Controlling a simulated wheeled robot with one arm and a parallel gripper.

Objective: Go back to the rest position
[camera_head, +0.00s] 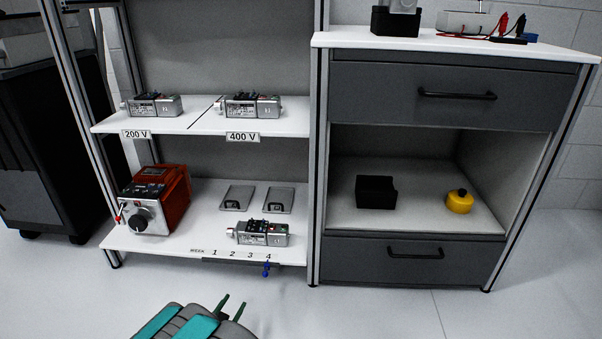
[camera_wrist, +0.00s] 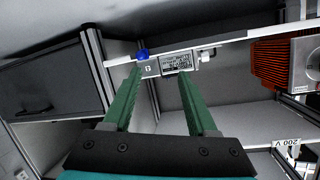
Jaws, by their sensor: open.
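My gripper (camera_head: 230,308) shows at the bottom of the head view, in front of the shelf unit and clear of it. Its green fingers are open and empty. In the wrist view my gripper (camera_wrist: 158,92) has its two fingers spread wide. A grey servo device (camera_wrist: 176,64) appears beyond and between the fingertips, apart from them. A grey servo device (camera_head: 260,233) lies on the lower shelf near the week marks 1 to 4.
The lower shelf (camera_head: 190,246) also bears a red-orange device (camera_head: 155,200) and two grey plates. The upper shelf (camera_head: 205,122) holds two servo devices over 200 V and 400 V labels. A cabinet (camera_head: 418,262) stands right, with a black box (camera_head: 376,192) and yellow object (camera_head: 459,201). Floor in front is clear.

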